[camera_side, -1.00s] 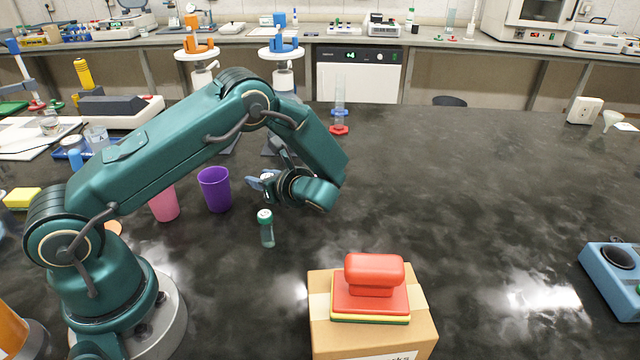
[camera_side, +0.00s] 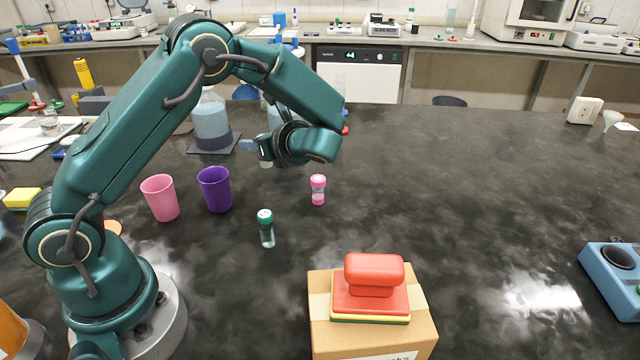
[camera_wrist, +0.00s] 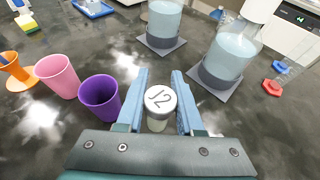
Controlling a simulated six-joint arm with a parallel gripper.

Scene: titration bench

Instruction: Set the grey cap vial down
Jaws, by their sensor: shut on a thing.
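The grey cap vial (camera_wrist: 159,104) is between the fingers of my gripper (camera_wrist: 158,112) in the wrist view. Its cap faces the camera and carries a dark mark that looks like "12". My gripper is shut on it. In the side view my gripper (camera_side: 257,147) is raised above the bench behind the purple cup, and a small part of the vial (camera_side: 266,162) shows below the fingers. The rest of the vial is hidden by the gripper.
A green-capped vial (camera_side: 266,228) and a pink-capped vial (camera_side: 318,190) stand on the dark bench. A pink cup (camera_side: 160,198) and a purple cup (camera_side: 215,189) stand left. A liquid-filled bottle (camera_side: 211,122) stands behind.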

